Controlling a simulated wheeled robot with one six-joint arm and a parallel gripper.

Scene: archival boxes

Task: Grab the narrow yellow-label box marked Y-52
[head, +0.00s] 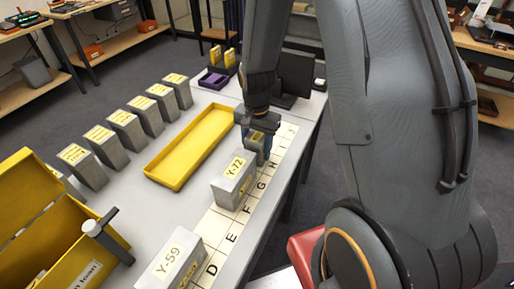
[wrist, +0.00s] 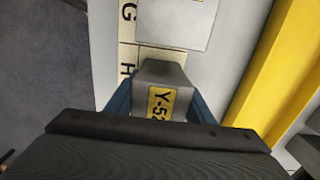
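The narrow grey box marked Y-52 (wrist: 165,72) has a yellow label. In the wrist view it is between the two blue fingers of my gripper (wrist: 160,108), and the label's last digit is partly covered. The fingers lie close along both sides of the box; I cannot tell whether they press on it. In the head view my gripper (head: 258,145) points down around this box at the far end of the lettered strip (head: 228,221), near H. Most of the box is hidden there, and I cannot tell whether it touches the table.
Box Y-72 (head: 233,182) stands close by on the strip, with Y-59 (head: 170,262) nearer. A long yellow tray (head: 190,148) lies left of my gripper. Several labelled grey boxes (head: 128,129) stand in a row beyond it. An open yellow case (head: 50,225) is at the lower left.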

